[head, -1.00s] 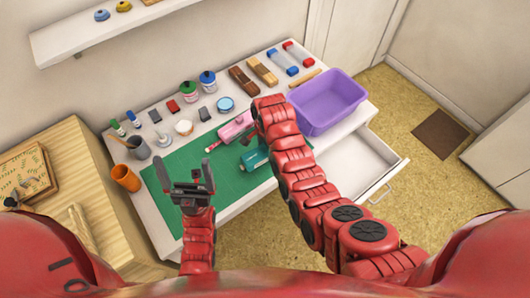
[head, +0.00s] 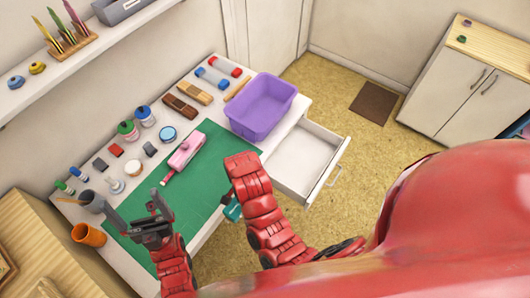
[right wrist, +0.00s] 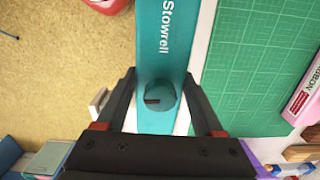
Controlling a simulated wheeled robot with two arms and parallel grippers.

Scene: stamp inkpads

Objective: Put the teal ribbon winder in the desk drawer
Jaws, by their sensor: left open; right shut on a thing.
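The teal ribbon winder (head: 232,211) shows only in part in the head view, behind my right arm near the desk's front edge. In the right wrist view, the winder (right wrist: 166,50) lies between the fingers of my right gripper (right wrist: 158,88), which is shut on it; its label reads "Stowrell". The mat is on one side of it and the floor on the other. The desk drawer (head: 325,176) is pulled open, to the right of my right arm, and its visible inside looks empty. My left gripper (head: 137,207) is open and empty above the mat's left end.
A pink ribbon winder (head: 184,153) lies on the green mat (head: 205,175). A purple bin (head: 262,108) stands on the desk just behind the drawer. An orange cup (head: 88,235) is left of my left gripper. Bottles, pads and blocks line the desk's back.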

